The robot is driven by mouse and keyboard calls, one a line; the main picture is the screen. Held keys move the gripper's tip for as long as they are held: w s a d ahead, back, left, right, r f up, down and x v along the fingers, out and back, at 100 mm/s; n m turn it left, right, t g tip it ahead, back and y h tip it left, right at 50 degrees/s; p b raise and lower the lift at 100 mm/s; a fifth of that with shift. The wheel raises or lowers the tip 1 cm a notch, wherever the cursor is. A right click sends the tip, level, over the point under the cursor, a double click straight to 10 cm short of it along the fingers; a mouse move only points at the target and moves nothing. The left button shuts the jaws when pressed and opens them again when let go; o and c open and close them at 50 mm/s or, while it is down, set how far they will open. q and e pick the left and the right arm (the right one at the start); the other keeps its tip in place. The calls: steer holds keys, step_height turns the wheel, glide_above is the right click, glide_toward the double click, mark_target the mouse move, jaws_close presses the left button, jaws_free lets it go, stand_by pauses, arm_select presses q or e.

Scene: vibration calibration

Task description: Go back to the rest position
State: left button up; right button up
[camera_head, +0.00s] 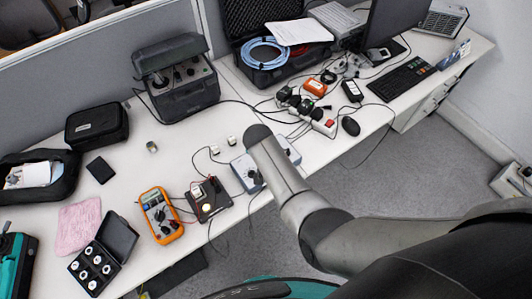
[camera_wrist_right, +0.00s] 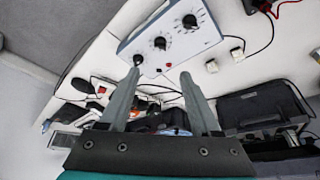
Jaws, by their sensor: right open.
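My right arm (camera_head: 310,220) reaches in from the right in the head view, over the front edge of the desk. My right gripper (camera_wrist_right: 161,72) shows in the wrist view with its two fingers apart and nothing between them. Its fingertips point toward a light grey box with black knobs (camera_wrist_right: 205,24), and the gap between tips and box is hard to judge. In the head view the same box (camera_head: 292,153) is partly hidden behind my arm. My left gripper is not in view.
An orange multimeter (camera_head: 161,214), a small black board (camera_head: 208,198) and a case of white weights (camera_head: 115,235) stand along the front edge. A black instrument (camera_head: 183,95), an open case (camera_head: 262,75) and a power strip (camera_head: 318,123) are farther back. Cables cross the desk. Floor (camera_head: 365,180) shows at the right.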

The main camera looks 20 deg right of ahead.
stand_by(0.5)
steer(key=s+f+n+b, duration=0.1)
steer(key=s+f+b, duration=0.35)
steer(key=f, duration=0.35)
steer(key=s+f+n+b, duration=0.1)
steer(key=s+f+b, duration=0.2)
steer(key=s+f, duration=0.35)
steer(key=s+d+f+n+g+y+b, duration=0.1)
steer(key=s+d+f+n+b, duration=0.1)
steer(key=s+f+b, duration=0.6)
steer(key=s+d+f+n+g+y+b, duration=0.1)
steer(key=s+d+f+b, duration=0.4)
steer(key=s+f, duration=1.6)
steer(key=s+n+g+b, duration=0.1)
steer(key=n+b, duration=0.1)
steer(key=b, duration=0.1)
steer(key=shift+s+d+f+n, duration=0.2)
steer(key=shift+d+f+n, duration=0.05)
steer(key=shift+f+n, duration=0.05)
